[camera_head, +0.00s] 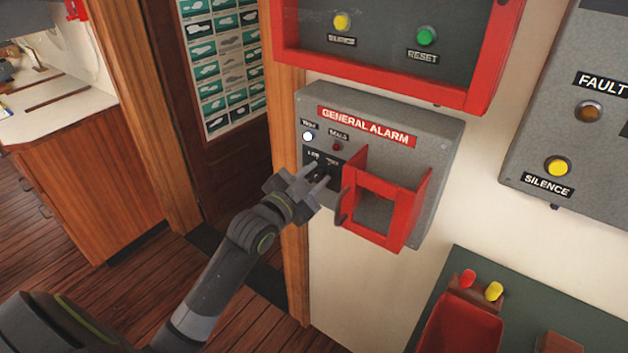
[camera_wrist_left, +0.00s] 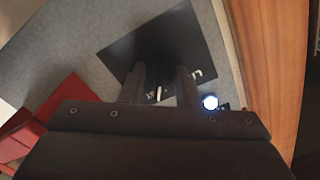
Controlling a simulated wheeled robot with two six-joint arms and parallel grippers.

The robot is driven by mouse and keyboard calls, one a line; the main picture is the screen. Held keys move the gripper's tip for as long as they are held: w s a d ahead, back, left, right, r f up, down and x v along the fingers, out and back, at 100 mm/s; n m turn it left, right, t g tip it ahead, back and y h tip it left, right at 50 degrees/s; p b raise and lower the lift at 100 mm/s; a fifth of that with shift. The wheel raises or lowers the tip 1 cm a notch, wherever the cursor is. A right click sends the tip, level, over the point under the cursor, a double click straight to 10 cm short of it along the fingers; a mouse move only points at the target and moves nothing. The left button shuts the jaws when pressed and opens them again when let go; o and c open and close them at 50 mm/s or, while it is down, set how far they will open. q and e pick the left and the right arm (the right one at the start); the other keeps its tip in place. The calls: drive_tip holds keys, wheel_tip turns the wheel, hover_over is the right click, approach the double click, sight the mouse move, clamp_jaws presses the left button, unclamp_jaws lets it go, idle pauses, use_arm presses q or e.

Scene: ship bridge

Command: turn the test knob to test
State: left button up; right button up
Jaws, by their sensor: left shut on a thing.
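The grey general alarm box (camera_head: 436,136) hangs on the wall in the middle of the head view. Its black knob plate (camera_head: 330,163) is on the left part of its face and also shows in the wrist view (camera_wrist_left: 190,45). My left gripper (camera_head: 318,178) reaches the plate from the lower left. Its fingers (camera_wrist_left: 160,90) are shut on the small dark test knob, which is mostly hidden between them. A small white mark shows between the fingers in the wrist view. The knob's exact angle cannot be read. My right gripper is not in view.
A red guard frame (camera_head: 410,215) sticks out just right of the knob. A lit white lamp (camera_head: 307,136) is above left. A red-framed panel (camera_head: 390,88) hangs above, a fault panel (camera_head: 530,165) to the right. A wooden post (camera_head: 293,262) stands at left.

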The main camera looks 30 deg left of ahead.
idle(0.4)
use_arm(q)
drive_tip(key=o, duration=1)
drive_tip(key=shift+c, duration=0.2)
drive_tip(key=s+a+b, duration=0.1)
drive_tip(key=s+a, duration=0.1)
drive_tip(key=s, duration=1.5)
drive_tip(key=shift+a, duration=0.2)
drive_tip(key=shift+s, duration=0.1)
